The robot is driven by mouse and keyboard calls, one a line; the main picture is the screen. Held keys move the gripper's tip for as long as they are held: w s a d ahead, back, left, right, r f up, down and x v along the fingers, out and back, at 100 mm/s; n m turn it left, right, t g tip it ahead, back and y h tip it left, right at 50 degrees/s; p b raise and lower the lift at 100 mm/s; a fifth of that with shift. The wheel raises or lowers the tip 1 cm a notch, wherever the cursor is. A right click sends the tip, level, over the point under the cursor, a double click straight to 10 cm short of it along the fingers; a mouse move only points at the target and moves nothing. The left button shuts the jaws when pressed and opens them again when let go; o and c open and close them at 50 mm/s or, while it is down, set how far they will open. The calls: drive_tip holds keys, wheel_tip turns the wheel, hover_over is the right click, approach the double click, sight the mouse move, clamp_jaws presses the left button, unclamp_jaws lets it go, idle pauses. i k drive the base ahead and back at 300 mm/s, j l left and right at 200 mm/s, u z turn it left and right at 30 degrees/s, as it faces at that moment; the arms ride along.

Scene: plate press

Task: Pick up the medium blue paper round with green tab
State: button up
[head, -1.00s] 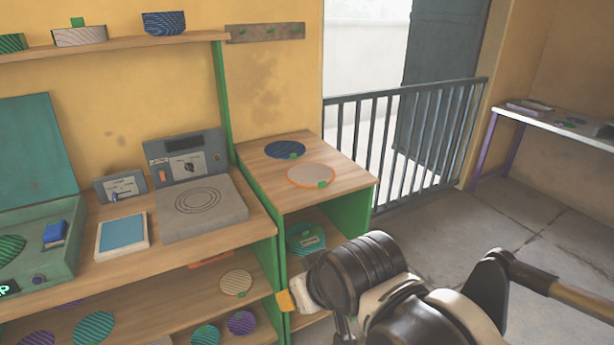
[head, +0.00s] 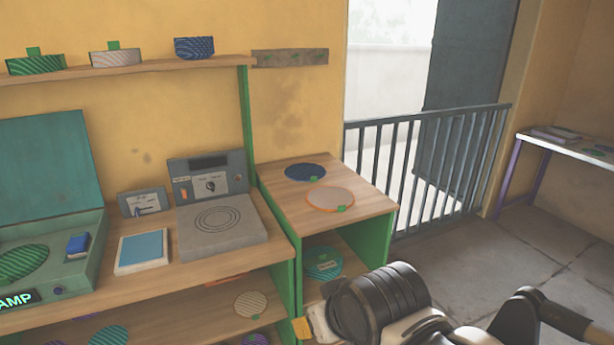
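A dark blue paper round (head: 304,172) lies flat on top of the small wooden cabinet, towards its back. A small green tab shows at its front edge. A pale round with an orange rim (head: 329,197) and a green tab lies just in front of it, close to it. Part of my arm shows at the bottom right, in front of and below the cabinet top. I cannot make out my gripper's fingers in this view, and nothing of mine touches the blue round.
The cabinet top (head: 371,199) is otherwise bare. A teal round (head: 322,262) sits on the shelf inside it. To the left, a bench holds a grey plate device (head: 219,226), a blue pad (head: 143,250) and a green press (head: 55,217). A dark railing (head: 430,170) stands behind right.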

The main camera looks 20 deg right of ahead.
sight(301, 171)
drive_tip(key=i+l, duration=1.45)
